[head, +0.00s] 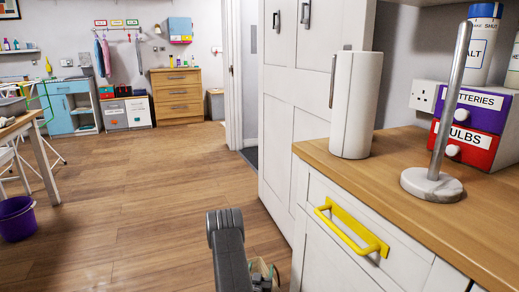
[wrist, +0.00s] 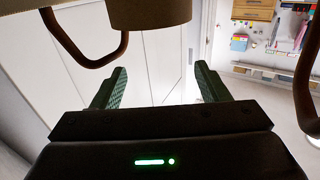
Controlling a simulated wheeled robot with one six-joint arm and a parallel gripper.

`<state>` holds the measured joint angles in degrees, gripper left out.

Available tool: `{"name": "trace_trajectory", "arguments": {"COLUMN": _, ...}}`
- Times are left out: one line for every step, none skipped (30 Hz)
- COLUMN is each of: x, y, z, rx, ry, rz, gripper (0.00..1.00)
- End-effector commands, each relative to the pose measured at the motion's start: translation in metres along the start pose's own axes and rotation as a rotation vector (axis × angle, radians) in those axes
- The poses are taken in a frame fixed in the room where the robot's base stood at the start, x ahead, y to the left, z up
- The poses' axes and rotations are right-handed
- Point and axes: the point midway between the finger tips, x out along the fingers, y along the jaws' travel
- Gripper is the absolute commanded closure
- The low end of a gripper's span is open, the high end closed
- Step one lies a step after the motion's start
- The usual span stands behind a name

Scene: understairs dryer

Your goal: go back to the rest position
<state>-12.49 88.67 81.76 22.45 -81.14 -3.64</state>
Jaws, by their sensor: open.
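My gripper (wrist: 160,85) shows in the wrist view with its two green-padded fingers spread apart. Nothing is between the fingertips. A pale cupboard front fills much of the space beyond them. In the head view my dark grey arm rises from the bottom edge, left of the counter. The gripper end there is mostly cut off or hidden, so its fingers cannot be made out.
A wooden worktop (head: 420,180) on the right holds a paper roll (head: 354,105), an upright stand (head: 432,182) and drawer boxes. A yellow handle (head: 350,228) juts from the drawer below. A purple bucket (head: 17,218) stands left. The wooden floor (head: 140,200) between is clear.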

Motion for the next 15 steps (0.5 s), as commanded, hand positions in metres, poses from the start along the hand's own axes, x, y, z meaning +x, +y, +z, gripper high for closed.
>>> {"name": "trace_trajectory", "arguments": {"x": 0.000, "y": 0.000, "z": 0.017, "rx": 0.000, "ry": 0.000, "rz": 0.000, "gripper": 0.32}}
{"name": "trace_trajectory", "arguments": {"x": 0.000, "y": 0.000, "z": 0.022, "rx": 0.000, "ry": 0.000, "rz": 0.000, "gripper": 0.32}}
{"name": "trace_trajectory", "arguments": {"x": 0.001, "y": -0.001, "z": -0.004, "rx": 0.002, "ry": 0.004, "rz": 0.000, "gripper": 0.32}}
{"name": "trace_trajectory", "arguments": {"x": 0.001, "y": 0.000, "z": -0.012, "rx": 0.001, "ry": 0.004, "rz": 0.000, "gripper": 0.32}}
{"name": "trace_trajectory", "arguments": {"x": 0.001, "y": 0.000, "z": -0.018, "rx": 0.001, "ry": 0.003, "rz": 0.000, "gripper": 0.32}}
{"name": "trace_trajectory", "arguments": {"x": 0.001, "y": 0.000, "z": -0.026, "rx": 0.001, "ry": 0.003, "rz": 0.000, "gripper": 0.32}}
{"name": "trace_trajectory", "arguments": {"x": 0.001, "y": 0.000, "z": -0.032, "rx": 0.001, "ry": 0.002, "rz": 0.000, "gripper": 0.32}}
{"name": "trace_trajectory", "arguments": {"x": 0.001, "y": 0.000, "z": -0.038, "rx": 0.001, "ry": 0.001, "rz": 0.000, "gripper": 0.32}}
{"name": "trace_trajectory", "arguments": {"x": 0.000, "y": 0.000, "z": -0.046, "rx": 0.001, "ry": 0.001, "rz": 0.000, "gripper": 0.32}}
{"name": "trace_trajectory", "arguments": {"x": 0.001, "y": 0.000, "z": -0.052, "rx": 0.001, "ry": 0.002, "rz": 0.000, "gripper": 0.32}}
{"name": "trace_trajectory", "arguments": {"x": 0.001, "y": 0.000, "z": -0.058, "rx": 0.001, "ry": 0.001, "rz": 0.000, "gripper": 0.32}}
{"name": "trace_trajectory", "arguments": {"x": 0.001, "y": 0.000, "z": -0.066, "rx": 0.000, "ry": 0.002, "rz": 0.000, "gripper": 0.32}}
{"name": "trace_trajectory", "arguments": {"x": 0.001, "y": 0.000, "z": -0.072, "rx": 0.000, "ry": 0.002, "rz": 0.000, "gripper": 0.32}}
{"name": "trace_trajectory", "arguments": {"x": 0.000, "y": 0.000, "z": -0.078, "rx": 0.000, "ry": 0.002, "rz": 0.000, "gripper": 0.32}}
{"name": "trace_trajectory", "arguments": {"x": 0.001, "y": 0.000, "z": -0.086, "rx": 0.001, "ry": 0.002, "rz": 0.000, "gripper": 0.32}}
